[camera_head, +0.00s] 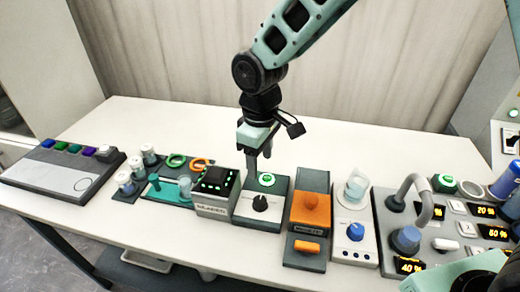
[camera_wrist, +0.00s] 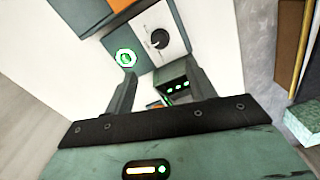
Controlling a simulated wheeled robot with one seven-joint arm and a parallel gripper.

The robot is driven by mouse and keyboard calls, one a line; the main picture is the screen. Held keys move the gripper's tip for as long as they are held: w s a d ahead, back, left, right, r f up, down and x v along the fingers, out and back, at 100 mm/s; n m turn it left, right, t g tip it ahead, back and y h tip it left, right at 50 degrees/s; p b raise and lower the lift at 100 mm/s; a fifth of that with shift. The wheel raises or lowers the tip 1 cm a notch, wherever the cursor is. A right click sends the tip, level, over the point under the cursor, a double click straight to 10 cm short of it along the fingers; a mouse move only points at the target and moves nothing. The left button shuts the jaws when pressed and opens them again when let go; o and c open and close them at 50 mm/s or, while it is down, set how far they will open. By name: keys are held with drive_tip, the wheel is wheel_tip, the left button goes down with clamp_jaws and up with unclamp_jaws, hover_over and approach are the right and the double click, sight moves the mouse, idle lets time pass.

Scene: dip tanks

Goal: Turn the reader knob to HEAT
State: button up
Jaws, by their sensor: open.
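A black knob (camera_head: 260,202) sits on the pale front face of a grey device (camera_head: 245,218), below a round green-lit disc (camera_head: 266,179). I take this knob for the reader knob; its markings are too small to read, and HEAT cannot be made out. In the wrist view the knob (camera_wrist: 160,39) and the green-lit disc (camera_wrist: 126,58) lie beyond the fingertips. My gripper (camera_head: 254,168) points down just above and behind this device. Its fingers (camera_wrist: 160,80) are apart with nothing held, and it does not touch the knob.
A black-topped block with green lights (camera_head: 216,190) stands close on the left. An orange-topped unit (camera_head: 311,212) and a white unit with a blue knob (camera_head: 355,232) stand on the right. A tank panel with a curved pipe (camera_head: 420,200) lies further right. The table behind is clear.

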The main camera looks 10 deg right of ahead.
drive_tip(key=shift+r, duration=1.65)
drive_tip(key=s+d+r+m, duration=0.1)
drive_tip(key=s+d, duration=0.2)
drive_tip(key=s, duration=0.8)
drive_tip(key=s+d+r+m, duration=0.1)
drive_tip(key=s+d+r, duration=0.1)
drive_tip(key=s, duration=0.9)
drive_tip(key=shift+d+m+y, duration=0.3)
drive_tip(key=shift+d+m, duration=0.1)
drive_tip(key=shift+d, duration=0.15)
